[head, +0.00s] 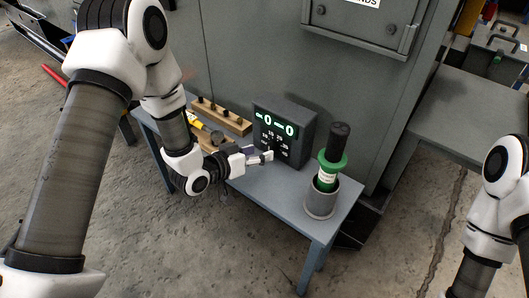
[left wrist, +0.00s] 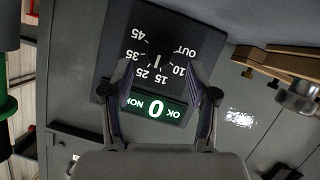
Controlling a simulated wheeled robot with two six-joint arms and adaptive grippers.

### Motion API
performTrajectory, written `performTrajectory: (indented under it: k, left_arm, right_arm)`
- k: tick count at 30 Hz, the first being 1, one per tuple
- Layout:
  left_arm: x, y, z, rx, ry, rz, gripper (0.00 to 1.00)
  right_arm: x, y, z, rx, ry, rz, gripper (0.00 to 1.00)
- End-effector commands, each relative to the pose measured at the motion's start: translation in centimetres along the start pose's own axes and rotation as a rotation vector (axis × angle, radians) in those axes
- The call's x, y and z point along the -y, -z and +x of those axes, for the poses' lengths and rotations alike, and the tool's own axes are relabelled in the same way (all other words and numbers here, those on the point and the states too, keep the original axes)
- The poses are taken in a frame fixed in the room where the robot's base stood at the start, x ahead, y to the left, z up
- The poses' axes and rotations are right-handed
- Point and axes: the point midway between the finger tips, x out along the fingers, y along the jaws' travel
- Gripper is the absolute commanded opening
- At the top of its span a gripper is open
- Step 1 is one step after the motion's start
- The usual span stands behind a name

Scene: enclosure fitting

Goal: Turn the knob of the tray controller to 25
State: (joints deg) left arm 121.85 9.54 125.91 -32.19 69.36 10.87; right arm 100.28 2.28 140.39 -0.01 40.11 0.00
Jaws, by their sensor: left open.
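The tray controller (head: 285,128) is a dark grey box on the small blue-grey table, with a lit green display showing zeros. In the left wrist view its face (left wrist: 120,62) appears upside down, with marks OUT, 10, 15, 25, 35 and 45 around the dial. The knob (left wrist: 157,58) is dark with a pale pointer line, which seems directed near 15 and 25; I cannot tell exactly. My left gripper (head: 268,156) is open in front of the controller face. In the left wrist view its fingers (left wrist: 160,94) are apart on either side of the display, with nothing between them. My right gripper is out of view.
A green cylinder with a black top (head: 333,158) stands in a grey cup (head: 320,201) right of the controller. A wooden rack with dark pegs (head: 221,114) is behind left. A grey cabinet (head: 240,60) rises behind. The table front (head: 290,200) is clear.

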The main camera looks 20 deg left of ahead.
Motion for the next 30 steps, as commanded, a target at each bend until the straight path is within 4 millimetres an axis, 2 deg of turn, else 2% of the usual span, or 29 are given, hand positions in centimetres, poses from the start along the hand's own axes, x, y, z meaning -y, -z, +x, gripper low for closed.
performTrajectory:
  k: [3,6,15,20,26,30]
  left_arm:
    - [0.0,-0.2,2.5,-0.001,-0.001,0.003,0.59]
    - [0.0,-0.1,3.7,-0.001,-0.001,0.001,0.59]
    - [0.0,0.1,4.3,-0.001,0.001,-0.003,0.59]
    - [0.0,0.1,4.2,-0.001,0.000,-0.003,0.02]
    - [0.0,0.1,4.2,-0.001,0.005,0.010,0.00]
    - [-0.3,0.2,4.1,0.001,0.053,0.129,0.00]
  right_arm:
    - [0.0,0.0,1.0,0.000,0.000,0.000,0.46]
    - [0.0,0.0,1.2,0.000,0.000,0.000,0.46]
    - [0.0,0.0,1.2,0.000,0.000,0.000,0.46]
    - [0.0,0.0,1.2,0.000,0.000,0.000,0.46]
    - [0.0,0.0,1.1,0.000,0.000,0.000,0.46]
    - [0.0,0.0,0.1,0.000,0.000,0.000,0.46]
